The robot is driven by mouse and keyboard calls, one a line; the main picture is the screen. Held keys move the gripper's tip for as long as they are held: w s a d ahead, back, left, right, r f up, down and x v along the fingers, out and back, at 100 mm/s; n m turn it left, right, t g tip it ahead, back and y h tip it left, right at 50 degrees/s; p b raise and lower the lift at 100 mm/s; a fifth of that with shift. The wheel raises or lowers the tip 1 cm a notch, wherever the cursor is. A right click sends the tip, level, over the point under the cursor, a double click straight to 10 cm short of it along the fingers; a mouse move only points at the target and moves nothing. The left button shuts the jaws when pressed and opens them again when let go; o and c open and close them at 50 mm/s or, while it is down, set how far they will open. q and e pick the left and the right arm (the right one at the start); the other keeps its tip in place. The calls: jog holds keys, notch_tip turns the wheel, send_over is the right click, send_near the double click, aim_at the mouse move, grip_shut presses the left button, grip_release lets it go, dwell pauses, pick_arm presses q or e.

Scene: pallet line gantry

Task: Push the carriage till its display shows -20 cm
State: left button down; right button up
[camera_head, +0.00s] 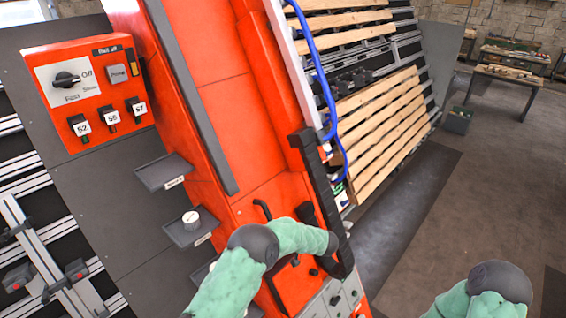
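The tall orange-red machine body (262,110) runs diagonally through the middle and appears to be the carriage. A long black bar (318,185) runs down its right side. No display with a readable number shows. My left arm crosses the lower part of the machine, and its dark end lies close beside the black bar; whether they touch I cannot tell. No fingers of my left gripper can be made out. My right arm shows only at the bottom right, with its gripper out of view.
An orange control box (92,92) with a rotary knob stands at the upper left. Small grey shelves (165,172) stick out below it. Wooden slatted pallets (385,135) and blue hoses (322,75) are right of the machine.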

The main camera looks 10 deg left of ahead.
pick_arm(q)
jog(key=shift+d+f, duration=0.2)
jog(key=shift+f, duration=0.2)
jog(key=shift+w+d+r, duration=0.15)
jog(key=shift+w+d, duration=0.1)
jog(key=shift+w, duration=0.15)
dwell(0.4)
jog(key=shift+w+d, duration=0.15)
jog(key=shift+w, duration=0.1)
jog(key=shift+f, duration=0.25)
dwell(0.4)
jog(key=c, duration=0.8)
grip_release()
jog(key=shift+s, duration=0.1)
jog(key=shift+o, duration=0.6)
jog(key=shift+r, duration=0.25)
jog(key=shift+r, duration=0.1)
